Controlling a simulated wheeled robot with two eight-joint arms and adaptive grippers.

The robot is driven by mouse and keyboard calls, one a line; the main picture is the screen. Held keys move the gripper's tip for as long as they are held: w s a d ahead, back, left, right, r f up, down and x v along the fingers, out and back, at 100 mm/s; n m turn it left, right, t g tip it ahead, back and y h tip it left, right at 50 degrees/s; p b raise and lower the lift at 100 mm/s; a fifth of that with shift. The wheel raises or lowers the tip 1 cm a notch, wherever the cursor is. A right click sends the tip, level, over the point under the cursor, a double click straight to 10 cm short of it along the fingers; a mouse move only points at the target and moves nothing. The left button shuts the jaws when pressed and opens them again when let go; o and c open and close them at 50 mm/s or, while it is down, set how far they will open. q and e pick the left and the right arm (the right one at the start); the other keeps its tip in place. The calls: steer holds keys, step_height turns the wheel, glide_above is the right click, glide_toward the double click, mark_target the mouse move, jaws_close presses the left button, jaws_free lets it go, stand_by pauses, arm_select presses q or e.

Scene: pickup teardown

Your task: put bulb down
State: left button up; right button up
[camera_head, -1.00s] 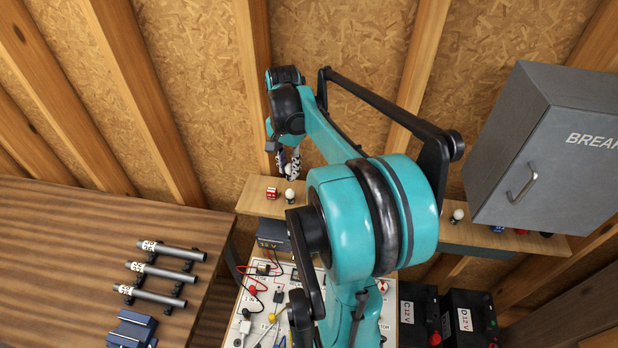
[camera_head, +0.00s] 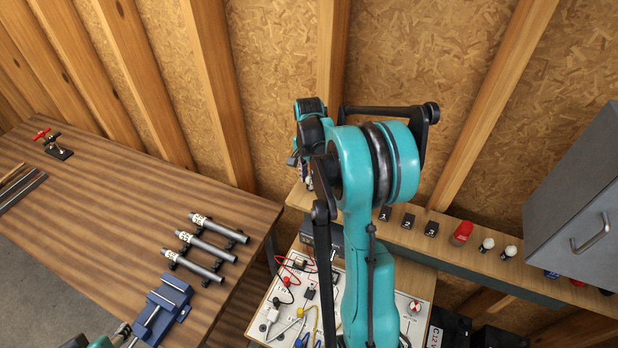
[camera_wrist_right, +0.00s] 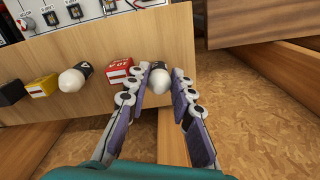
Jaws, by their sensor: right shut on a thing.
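In the right wrist view, a white bulb (camera_wrist_right: 159,82) sits between the fingertips of my right gripper (camera_wrist_right: 161,76), which is shut on it. The bulb is over the edge of the wooden shelf (camera_wrist_right: 110,103), next to a red box (camera_wrist_right: 119,72). I cannot tell whether the bulb touches the shelf. A second white bulb (camera_wrist_right: 72,80) with a dark base stands on the shelf beyond that box. In the head view, my right gripper (camera_head: 304,172) is at the shelf's left end, mostly hidden by my arm, and its bulb is hidden.
Along the shelf (camera_head: 440,242) are dark numbered blocks (camera_head: 408,221), a red item (camera_head: 462,232) and two more white bulbs (camera_head: 486,245). A grey cabinet (camera_head: 580,200) hangs at right. A circuit board (camera_head: 280,300) lies below the shelf. The workbench (camera_head: 120,200) is at left.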

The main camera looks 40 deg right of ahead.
steer(key=shift+f, duration=0.3)
steer(key=shift+f, duration=0.15)
steer(key=o, duration=0.5)
steer(key=shift+o, duration=0.2)
